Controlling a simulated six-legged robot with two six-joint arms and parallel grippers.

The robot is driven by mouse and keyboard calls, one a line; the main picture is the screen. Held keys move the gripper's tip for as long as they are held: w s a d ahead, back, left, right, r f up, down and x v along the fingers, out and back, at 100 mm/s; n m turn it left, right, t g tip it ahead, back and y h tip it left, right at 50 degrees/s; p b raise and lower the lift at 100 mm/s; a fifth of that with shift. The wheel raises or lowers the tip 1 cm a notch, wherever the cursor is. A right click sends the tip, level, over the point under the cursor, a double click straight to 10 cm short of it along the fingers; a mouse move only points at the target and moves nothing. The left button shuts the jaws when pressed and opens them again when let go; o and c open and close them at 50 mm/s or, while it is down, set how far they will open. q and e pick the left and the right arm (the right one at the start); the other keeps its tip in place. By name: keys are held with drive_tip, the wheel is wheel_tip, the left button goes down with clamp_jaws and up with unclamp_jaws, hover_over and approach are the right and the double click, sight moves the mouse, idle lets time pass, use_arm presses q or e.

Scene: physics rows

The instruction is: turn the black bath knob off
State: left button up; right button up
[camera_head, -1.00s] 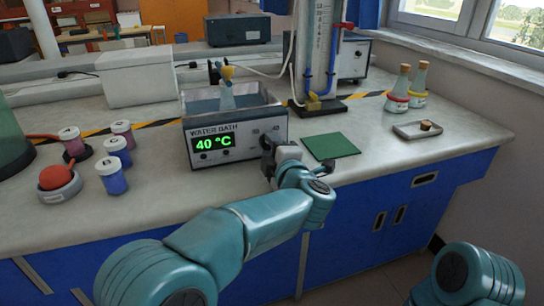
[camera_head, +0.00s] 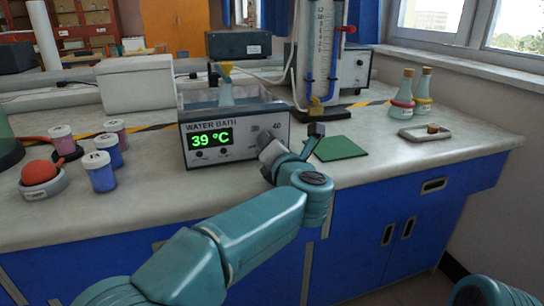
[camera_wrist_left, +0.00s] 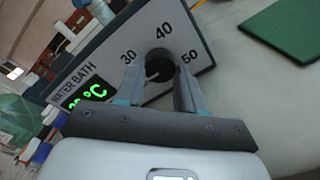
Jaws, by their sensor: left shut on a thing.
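The water bath (camera_head: 240,152) is a grey box with a white front panel on the bench. Its green display reads 39 °C. In the left wrist view the round black knob (camera_wrist_left: 158,62) sits on the panel, inside a dial marked 30, 40 and 50. My left gripper (camera_wrist_left: 159,76) is shut on the knob, with one finger on each side. In the head view my left gripper (camera_head: 268,145) is at the right part of the panel and hides the knob. My right gripper is not in view; only a piece of my right arm shows at the bottom right.
A green mat (camera_head: 340,148) lies just right of the bath. A tray (camera_head: 424,135) and two flasks (camera_head: 403,95) stand farther right. Several capped jars (camera_head: 98,172) and a bowl with a red bulb (camera_head: 40,180) are at left. A column stand (camera_head: 320,50) rises behind.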

use_arm(q)
drive_tip(key=n+b, duration=0.2)
drive_tip(key=n, duration=0.1)
drive_tip(key=shift+a, duration=0.1)
drive_tip(key=shift+r+n+b, duration=0.2)
drive_tip(key=shift+n+b, duration=1)
drive_tip(key=shift+n, duration=0.3)
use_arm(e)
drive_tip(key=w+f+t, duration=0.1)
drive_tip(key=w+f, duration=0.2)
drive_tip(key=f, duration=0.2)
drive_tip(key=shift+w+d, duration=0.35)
use_arm(q)
drive_tip(key=o, duration=1)
drive_tip(key=shift+f, duration=0.15)
